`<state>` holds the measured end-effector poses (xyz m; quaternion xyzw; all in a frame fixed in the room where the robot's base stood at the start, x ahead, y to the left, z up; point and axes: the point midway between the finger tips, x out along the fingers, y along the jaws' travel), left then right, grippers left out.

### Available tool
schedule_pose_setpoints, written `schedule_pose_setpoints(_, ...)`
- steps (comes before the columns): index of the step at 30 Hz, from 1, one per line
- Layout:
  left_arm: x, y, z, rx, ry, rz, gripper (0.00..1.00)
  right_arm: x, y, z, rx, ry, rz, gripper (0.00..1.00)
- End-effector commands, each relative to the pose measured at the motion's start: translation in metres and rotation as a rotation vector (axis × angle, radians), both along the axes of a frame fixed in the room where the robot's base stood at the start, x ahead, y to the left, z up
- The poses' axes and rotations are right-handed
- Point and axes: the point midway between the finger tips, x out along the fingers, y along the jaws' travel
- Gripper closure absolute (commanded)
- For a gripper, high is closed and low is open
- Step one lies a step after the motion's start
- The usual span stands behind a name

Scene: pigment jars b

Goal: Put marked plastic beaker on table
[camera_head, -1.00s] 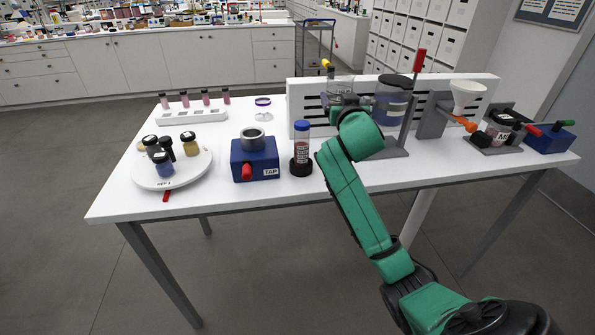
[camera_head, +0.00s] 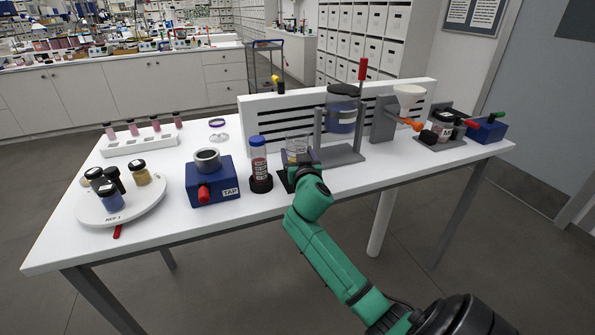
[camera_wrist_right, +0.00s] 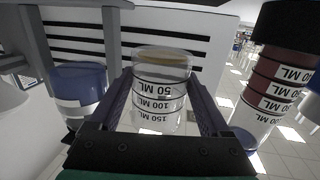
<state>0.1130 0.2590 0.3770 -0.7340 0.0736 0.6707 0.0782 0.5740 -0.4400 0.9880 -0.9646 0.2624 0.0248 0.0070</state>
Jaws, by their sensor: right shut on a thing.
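The marked plastic beaker (camera_head: 297,146) is clear, with a yellowish band inside, and shows just past my right gripper (camera_head: 300,160) in the head view. In the right wrist view the beaker (camera_wrist_right: 160,92) stands between the two fingers, its 50, 100 and 150 ML marks upside down. My right gripper (camera_wrist_right: 158,115) is shut on it. The beaker is over the white table (camera_head: 235,222), between the red-filled bottle and the grey stand. My gripper hides its base, so I cannot tell whether it touches the table. My left gripper is not in view.
The red-filled bottle with a blue cap (camera_head: 258,160) stands close left of the beaker. A grey stand holding a blue-filled vessel (camera_head: 341,112) is on the right. The slotted white panel (camera_head: 270,112) rises behind. A blue TAP box (camera_head: 213,185) stands farther left.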

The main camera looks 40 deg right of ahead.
Motion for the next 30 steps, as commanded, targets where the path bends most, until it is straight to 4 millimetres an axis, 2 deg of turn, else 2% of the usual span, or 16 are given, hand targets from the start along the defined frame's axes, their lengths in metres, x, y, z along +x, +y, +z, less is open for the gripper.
schedule_pose_setpoints(7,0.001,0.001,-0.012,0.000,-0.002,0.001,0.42,0.000,0.000,-0.045,0.003,0.001,-0.002,0.75)
schedule_pose_setpoints(19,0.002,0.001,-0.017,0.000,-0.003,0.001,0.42,0.000,0.000,-0.052,0.000,-0.002,0.000,0.75)
schedule_pose_setpoints(20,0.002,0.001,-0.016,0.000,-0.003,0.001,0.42,0.000,0.000,-0.051,0.000,-0.002,0.000,0.12)
schedule_pose_setpoints(21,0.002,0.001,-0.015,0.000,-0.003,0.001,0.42,0.000,0.000,-0.050,-0.001,-0.001,0.000,0.00)
schedule_pose_setpoints(30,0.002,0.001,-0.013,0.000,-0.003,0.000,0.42,0.000,-0.001,-0.049,-0.002,0.000,-0.001,0.00)
